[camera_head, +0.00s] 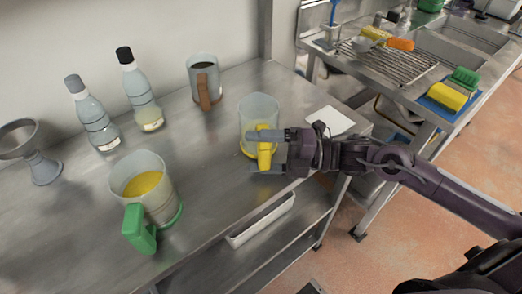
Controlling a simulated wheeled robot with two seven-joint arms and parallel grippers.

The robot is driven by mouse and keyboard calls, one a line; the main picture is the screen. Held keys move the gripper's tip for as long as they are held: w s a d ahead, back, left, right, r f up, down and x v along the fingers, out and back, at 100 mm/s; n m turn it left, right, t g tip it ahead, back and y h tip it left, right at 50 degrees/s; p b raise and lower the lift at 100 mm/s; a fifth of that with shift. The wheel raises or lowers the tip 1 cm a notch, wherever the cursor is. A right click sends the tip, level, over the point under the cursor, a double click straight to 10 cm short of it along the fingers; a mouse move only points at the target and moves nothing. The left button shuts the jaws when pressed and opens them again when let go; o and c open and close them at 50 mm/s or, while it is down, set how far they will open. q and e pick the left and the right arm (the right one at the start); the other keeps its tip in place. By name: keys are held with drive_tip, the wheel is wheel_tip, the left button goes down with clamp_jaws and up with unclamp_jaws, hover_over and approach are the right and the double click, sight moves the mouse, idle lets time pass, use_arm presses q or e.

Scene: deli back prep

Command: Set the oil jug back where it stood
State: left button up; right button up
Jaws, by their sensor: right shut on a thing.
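A clear jug with a yellow handle and yellow base (260,108) is near the right end of the steel table. My right gripper (266,152) comes in from the right and is shut on its yellow handle. The jug is upright and looks empty; I cannot tell whether its base touches the table. A green-handled jug (160,205) with yellow liquid stands at the front left. A brown-handled jug (204,72) with dark contents stands at the back. My left gripper is not in view.
Two capped bottles (92,115) (140,95) and a grey funnel (42,168) stand at the left. A flat white square (330,120) lies by the table's right edge. A white tray (262,221) is below the front edge. Bare table (205,140) lies between the jugs.

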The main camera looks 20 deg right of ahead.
drive_tip(key=shift+f+b, duration=0.3)
drive_tip(key=shift+f, duration=0.05)
idle(0.3)
drive_tip(key=o, duration=1.7)
drive_tip(key=shift+o, duration=0.3)
drive_tip(key=shift+s+f, duration=0.1)
drive_tip(key=shift+f, duration=0.1)
drive_tip(key=shift+c, duration=1)
drive_tip(key=shift+r, duration=0.15)
